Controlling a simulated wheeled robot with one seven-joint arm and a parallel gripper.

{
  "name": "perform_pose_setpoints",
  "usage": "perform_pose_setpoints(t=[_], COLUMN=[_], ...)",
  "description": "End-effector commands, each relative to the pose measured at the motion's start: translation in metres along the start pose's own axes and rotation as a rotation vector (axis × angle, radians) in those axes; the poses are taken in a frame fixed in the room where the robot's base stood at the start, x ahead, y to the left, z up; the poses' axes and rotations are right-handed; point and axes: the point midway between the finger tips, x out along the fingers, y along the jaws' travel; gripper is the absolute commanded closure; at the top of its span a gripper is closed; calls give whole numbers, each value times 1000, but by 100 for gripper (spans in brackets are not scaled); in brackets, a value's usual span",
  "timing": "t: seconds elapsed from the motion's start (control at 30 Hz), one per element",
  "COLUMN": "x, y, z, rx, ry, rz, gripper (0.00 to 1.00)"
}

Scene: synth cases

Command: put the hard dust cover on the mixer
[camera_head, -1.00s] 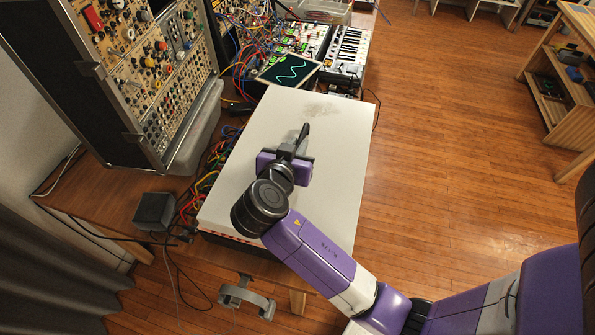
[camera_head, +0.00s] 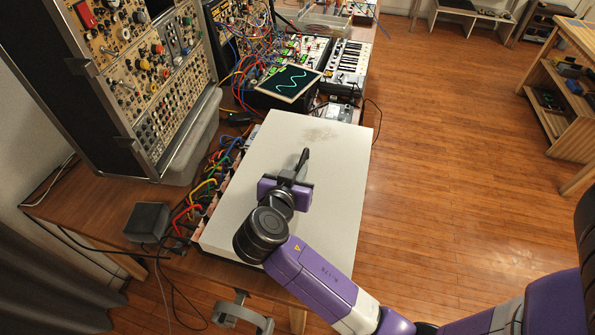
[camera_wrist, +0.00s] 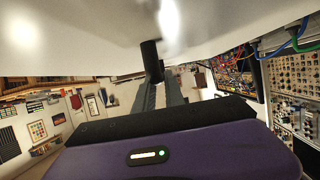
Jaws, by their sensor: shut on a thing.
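The dust cover (camera_head: 335,165) is a large, pale, flat-topped panel over the middle of the wooden table, with a faint grey smudge towards its far edge. It fills the top of the wrist view (camera_wrist: 80,40). My gripper (camera_head: 302,160) is above the cover's middle. In the wrist view its fingers (camera_wrist: 158,88) are shut on a dark upright post, the cover's handle (camera_wrist: 151,60). The mixer is almost wholly hidden under the cover. Coloured cables and a strip of sockets along the cover's left edge seem to belong to it. I cannot tell whether the cover touches it.
A tall synth case (camera_head: 140,85) stands left of the cover. An oscilloscope (camera_head: 288,84) and a small keyboard (camera_head: 350,60) are beyond its far edge. Coloured cables (camera_head: 205,187) crowd its left side, near a black box (camera_head: 147,221). Open floor lies to the right.

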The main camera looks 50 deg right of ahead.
Motion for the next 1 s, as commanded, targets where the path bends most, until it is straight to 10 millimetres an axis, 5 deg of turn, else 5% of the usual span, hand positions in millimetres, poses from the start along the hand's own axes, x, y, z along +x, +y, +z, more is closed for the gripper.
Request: perform_pose_setpoints(t=[0.5,0.53,0.6,1.0], x=[4,4,4,3], y=[0,0,0,0], z=[9,10,10,7], rx=[1,0,0,0], ry=[2,0,0,0], rz=[0,0,0,0], gripper=[100,80,66,64])
